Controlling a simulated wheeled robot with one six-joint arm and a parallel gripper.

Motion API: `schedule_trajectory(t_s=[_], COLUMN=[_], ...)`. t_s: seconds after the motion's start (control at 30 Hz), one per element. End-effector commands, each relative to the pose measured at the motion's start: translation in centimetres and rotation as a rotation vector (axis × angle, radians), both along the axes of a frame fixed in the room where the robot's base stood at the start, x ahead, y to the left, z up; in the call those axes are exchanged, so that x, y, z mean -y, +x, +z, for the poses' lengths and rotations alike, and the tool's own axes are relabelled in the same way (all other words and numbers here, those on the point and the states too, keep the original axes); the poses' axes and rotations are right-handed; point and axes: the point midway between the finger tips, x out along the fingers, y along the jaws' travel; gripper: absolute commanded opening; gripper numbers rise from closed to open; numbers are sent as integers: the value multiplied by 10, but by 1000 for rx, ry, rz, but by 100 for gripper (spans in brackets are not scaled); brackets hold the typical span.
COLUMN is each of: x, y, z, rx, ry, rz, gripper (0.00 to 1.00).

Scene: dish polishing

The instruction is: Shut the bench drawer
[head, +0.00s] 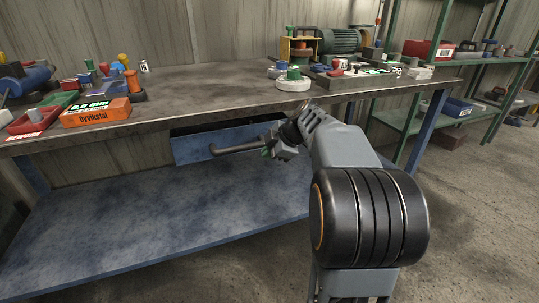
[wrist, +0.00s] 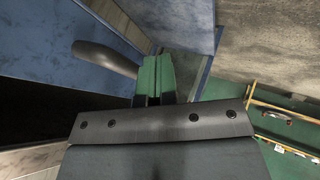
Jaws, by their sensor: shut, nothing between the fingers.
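The bench drawer has a blue front (head: 192,148) below the bench top. A dark gap shows above this front, so the drawer stands at least partly open. Its grey bar handle (head: 232,149) sticks out from the front. In the wrist view the blue front (wrist: 45,45), the handle (wrist: 105,58) and a dark space behind the front show. My gripper (head: 267,152) is at the right end of the handle. Its green fingers (wrist: 153,72) are together and hold nothing. They are close to the handle's end; I cannot tell whether they touch it.
The bench top (head: 200,98) overhangs the drawer. An orange box (head: 95,113) and several tools lie on it. A blue lower shelf (head: 150,215) spans below. A green shelf rack (head: 400,120) stands at the right. The concrete floor (head: 480,200) is clear at the right.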

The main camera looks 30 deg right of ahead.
Motion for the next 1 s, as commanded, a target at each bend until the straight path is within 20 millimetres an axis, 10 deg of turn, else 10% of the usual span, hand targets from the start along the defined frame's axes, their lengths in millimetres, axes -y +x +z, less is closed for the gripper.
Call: schedule_trajectory(t_s=[0.6,1.0], x=[35,18], y=[-56,-64], z=[72,98], rx=[0,-63], ry=[0,29], rz=[-7,-62], gripper=[0,0])
